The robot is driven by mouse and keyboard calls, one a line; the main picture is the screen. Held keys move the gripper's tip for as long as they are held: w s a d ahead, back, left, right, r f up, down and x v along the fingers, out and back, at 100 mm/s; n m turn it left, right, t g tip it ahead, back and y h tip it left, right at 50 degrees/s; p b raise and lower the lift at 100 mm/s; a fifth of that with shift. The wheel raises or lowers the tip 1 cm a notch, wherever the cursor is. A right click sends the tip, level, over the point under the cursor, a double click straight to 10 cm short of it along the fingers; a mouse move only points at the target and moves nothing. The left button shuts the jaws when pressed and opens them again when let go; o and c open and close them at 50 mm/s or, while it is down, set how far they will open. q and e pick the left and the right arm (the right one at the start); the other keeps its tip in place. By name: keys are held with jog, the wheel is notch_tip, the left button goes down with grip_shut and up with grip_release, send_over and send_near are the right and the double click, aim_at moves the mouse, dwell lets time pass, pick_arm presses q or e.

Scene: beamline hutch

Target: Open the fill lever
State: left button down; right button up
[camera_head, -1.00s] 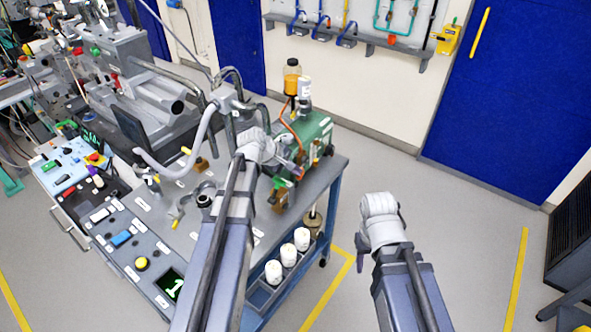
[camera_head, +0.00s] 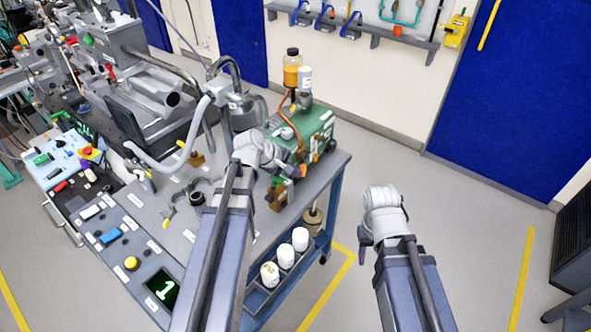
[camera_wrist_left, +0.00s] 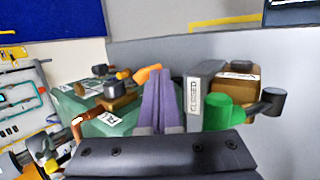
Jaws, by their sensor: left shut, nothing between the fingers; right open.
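A green unit (camera_head: 318,128) stands on the cart's far right corner; it also shows in the left wrist view (camera_wrist_left: 78,102). Two levers show there: one with an orange handle (camera_wrist_left: 147,73) on a brass valve block (camera_wrist_left: 118,95), and one with a green handle (camera_wrist_left: 215,112) beside a grey plate marked CLOSED (camera_wrist_left: 194,95). I cannot read which is the fill lever. My left gripper (camera_wrist_left: 161,72) is shut and empty, its fingertips between the two handles in that picture; contact is unclear. The head view mostly hides its fingers. My right gripper (camera_head: 366,240) is open and empty, right of the cart.
A grey hose (camera_head: 185,150) arches over the cart top (camera_head: 185,238). White containers (camera_head: 286,256) stand on a lower shelf. The floor right of the cart is clear.

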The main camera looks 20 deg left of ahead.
pick_arm(q)
jog(key=shift+w+f, duration=0.2)
jog(key=shift+r, duration=0.1)
dwell(0.4)
jog(key=s+a+r+n+p, duration=0.1)
jog(key=r+n+p, duration=0.3)
jog(key=n, duration=0.1)
jog(key=s+a+r+n+g+p, duration=0.1)
jog(key=s+r+n+p, duration=0.1)
jog(key=r+n+p, duration=0.1)
jog(key=s+a+r+n+y+p, duration=0.1)
jog(key=s+a+r+n+p, duration=0.1)
jog(key=r+n+p, duration=0.2)
jog(key=shift+s+r+n+g+p, duration=0.1)
jog(key=shift+r+n+g+p, duration=0.1)
jog(key=shift+n+p, duration=0.5)
jog(key=shift+s+r+n+g+p, duration=0.1)
jog(key=shift+n+g+p, duration=0.1)
jog(key=shift+n+p, duration=0.5)
jog(key=shift+s+a+r+n+y+p, duration=0.1)
jog(key=shift+n+y+p, duration=0.1)
jog(key=shift+n, duration=0.3)
jog(key=shift+a+r+n+y+p, duration=0.1)
jog(key=shift+n+p, duration=0.1)
jog(key=shift+n, duration=0.3)
jog(key=shift+f, duration=0.15)
